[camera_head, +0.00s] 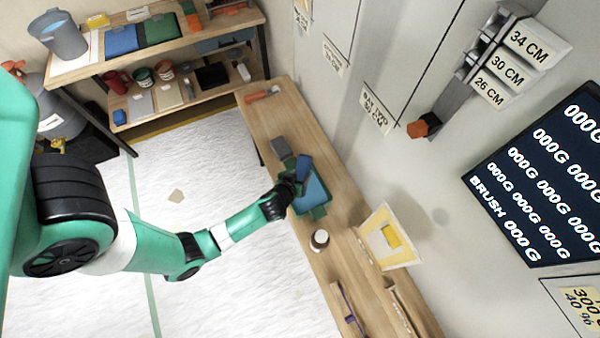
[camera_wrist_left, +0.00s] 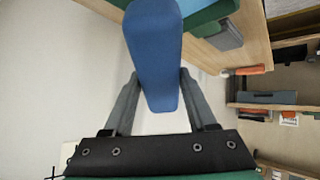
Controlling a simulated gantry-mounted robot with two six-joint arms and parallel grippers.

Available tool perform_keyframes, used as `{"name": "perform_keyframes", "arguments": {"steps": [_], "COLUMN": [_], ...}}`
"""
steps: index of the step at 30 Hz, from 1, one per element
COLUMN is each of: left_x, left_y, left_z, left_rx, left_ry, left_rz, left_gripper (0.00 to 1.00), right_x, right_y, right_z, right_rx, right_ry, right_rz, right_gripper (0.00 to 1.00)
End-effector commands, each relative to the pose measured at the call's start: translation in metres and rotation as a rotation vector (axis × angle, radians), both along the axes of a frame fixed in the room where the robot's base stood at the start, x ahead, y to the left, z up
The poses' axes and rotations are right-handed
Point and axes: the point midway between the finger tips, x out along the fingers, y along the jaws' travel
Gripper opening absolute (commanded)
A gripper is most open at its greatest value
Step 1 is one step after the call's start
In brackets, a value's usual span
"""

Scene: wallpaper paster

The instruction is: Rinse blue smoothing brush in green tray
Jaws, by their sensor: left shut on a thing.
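My left gripper (camera_head: 294,184) is shut on the blue smoothing brush (camera_head: 303,168), at the left side of the green tray (camera_head: 318,213). In the left wrist view the blue brush (camera_wrist_left: 154,50) stands between the two grey fingers and extends past them. The green tray holds light blue water (camera_head: 314,190) and sits on the narrow wooden bench. A green tray edge (camera_wrist_left: 213,12) shows behind the brush in the wrist view. I cannot tell whether the brush touches the tray or the water. My right gripper is not in view.
A grey block (camera_head: 280,147) lies on the bench (camera_head: 262,125) beyond the tray. Shelves (camera_head: 175,45) hold pots and trays at the back. The wall runs along the bench's right side.

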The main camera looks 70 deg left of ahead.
Motion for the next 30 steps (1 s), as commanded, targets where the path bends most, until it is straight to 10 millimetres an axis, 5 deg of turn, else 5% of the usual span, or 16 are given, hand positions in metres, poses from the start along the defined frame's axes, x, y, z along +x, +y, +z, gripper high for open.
{"name": "perform_keyframes", "arguments": {"steps": [13,30], "left_x": [0.001,0.001], "left_y": [0.000,0.000], "left_z": [-0.065,-0.070], "left_rx": [0.001,0.001], "left_ry": [-0.002,-0.002], "left_rz": [0.000,0.000], "left_gripper": [0.00,0.00], "right_x": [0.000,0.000], "right_y": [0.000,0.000], "right_z": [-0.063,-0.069], "right_rx": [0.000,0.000], "right_ry": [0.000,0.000], "right_rz": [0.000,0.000], "right_gripper": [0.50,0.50]}}
